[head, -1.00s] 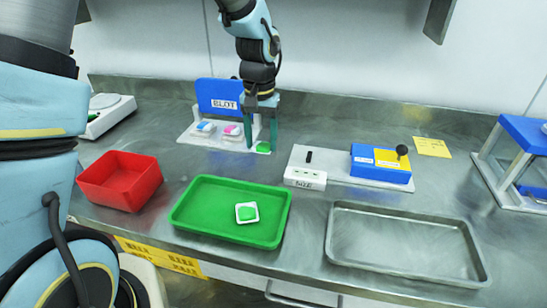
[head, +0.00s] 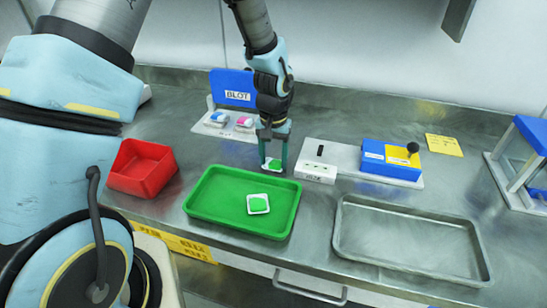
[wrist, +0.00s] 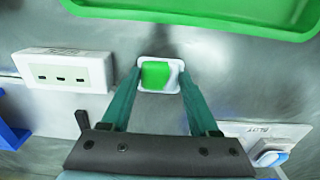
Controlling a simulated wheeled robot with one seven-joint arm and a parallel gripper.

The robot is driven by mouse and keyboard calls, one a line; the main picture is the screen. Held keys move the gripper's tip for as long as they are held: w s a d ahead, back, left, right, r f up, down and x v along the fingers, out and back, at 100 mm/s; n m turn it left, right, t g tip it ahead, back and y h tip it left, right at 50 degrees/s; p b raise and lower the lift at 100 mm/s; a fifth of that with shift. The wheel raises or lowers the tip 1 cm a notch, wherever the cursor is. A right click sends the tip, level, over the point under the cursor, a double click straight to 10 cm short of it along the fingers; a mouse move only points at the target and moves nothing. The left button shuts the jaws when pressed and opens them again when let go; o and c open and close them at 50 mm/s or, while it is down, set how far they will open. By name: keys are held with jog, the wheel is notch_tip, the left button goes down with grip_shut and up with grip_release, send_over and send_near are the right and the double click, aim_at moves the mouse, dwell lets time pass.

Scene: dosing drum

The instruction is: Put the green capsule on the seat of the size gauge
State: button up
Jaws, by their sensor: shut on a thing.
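My gripper (head: 273,165) is shut on a small white square holder with a green capsule (head: 274,164) on it. The wrist view shows the green capsule (wrist: 155,75) and its white rim between the fingertips (wrist: 159,82). In the head view they are between the green tray and the BLOT stand; I cannot tell whether the holder touches the counter. The size gauge, a white block with small dark slots (head: 316,173), stands just right of my gripper. It also shows at the left in the wrist view (wrist: 62,72). I cannot make out its seat.
A green tray (head: 205,212) in front holds another white square with a green top (head: 258,204). A red bin (head: 142,168) is left, a metal tray (head: 410,268) right. The BLOT stand (head: 234,88) holds blue and pink pieces. A blue-and-yellow box (head: 390,158) stands beyond the gauge.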

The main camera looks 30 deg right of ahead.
jog(key=o, duration=1.3)
